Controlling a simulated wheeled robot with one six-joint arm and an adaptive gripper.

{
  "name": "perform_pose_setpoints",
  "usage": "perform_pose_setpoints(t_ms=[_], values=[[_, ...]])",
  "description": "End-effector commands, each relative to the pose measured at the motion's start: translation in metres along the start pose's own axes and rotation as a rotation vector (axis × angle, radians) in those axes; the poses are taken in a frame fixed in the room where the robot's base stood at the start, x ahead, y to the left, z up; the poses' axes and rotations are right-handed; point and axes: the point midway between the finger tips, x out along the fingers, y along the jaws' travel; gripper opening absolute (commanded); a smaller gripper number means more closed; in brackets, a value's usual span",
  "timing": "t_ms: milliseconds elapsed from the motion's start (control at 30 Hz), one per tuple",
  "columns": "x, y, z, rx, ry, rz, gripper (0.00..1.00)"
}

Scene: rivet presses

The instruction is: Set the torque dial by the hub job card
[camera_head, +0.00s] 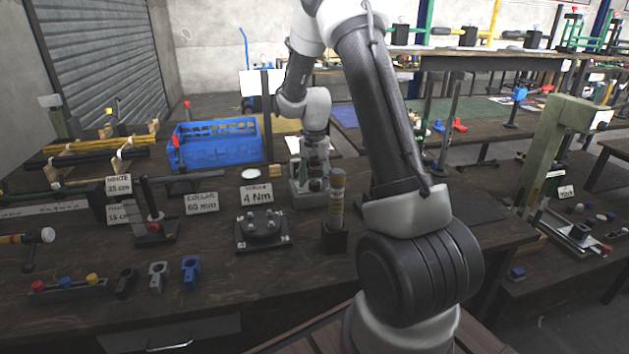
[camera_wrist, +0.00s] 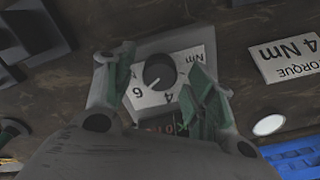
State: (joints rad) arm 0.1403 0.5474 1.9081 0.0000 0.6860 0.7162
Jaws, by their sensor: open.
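The torque dial (camera_head: 302,196) stands on the bench, partly hidden by my gripper. In the wrist view its dark round knob (camera_wrist: 159,70) sits on a white scale plate (camera_wrist: 142,99) with figures and "Nm". A pale pointer line shows at the knob's lower left, near a figure like a 6; the exact setting is unclear. My gripper (camera_wrist: 161,72) is open over the dial, its green-padded fingers on either side of the knob with visible gaps. In the head view my gripper (camera_head: 313,160) points down at the dial. The job card (camera_head: 256,195) reads "TORQUE 4 Nm"; it also shows in the wrist view (camera_wrist: 290,57).
A cylindrical post on a black block (camera_head: 336,236) stands close right of the dial. A dark fixture plate (camera_head: 262,230) lies at front left. A blue crate (camera_head: 215,142) and a white disc (camera_head: 250,174) are to the left. Other cards include "COLLAR 60 mm" (camera_head: 201,203).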

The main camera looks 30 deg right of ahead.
Motion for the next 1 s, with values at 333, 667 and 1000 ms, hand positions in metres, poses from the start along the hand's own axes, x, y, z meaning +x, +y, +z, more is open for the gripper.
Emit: perform_pose_setpoints(t_ms=[333,667,1000], values=[[0.0029,0.0,0.0001,-0.001,0.0,0.0,0.46],[0.0027,0.0,0.0001,-0.002,0.0,0.0,0.09],[0.0026,-0.0001,0.0,-0.093,0.0,0.0,0.09]])
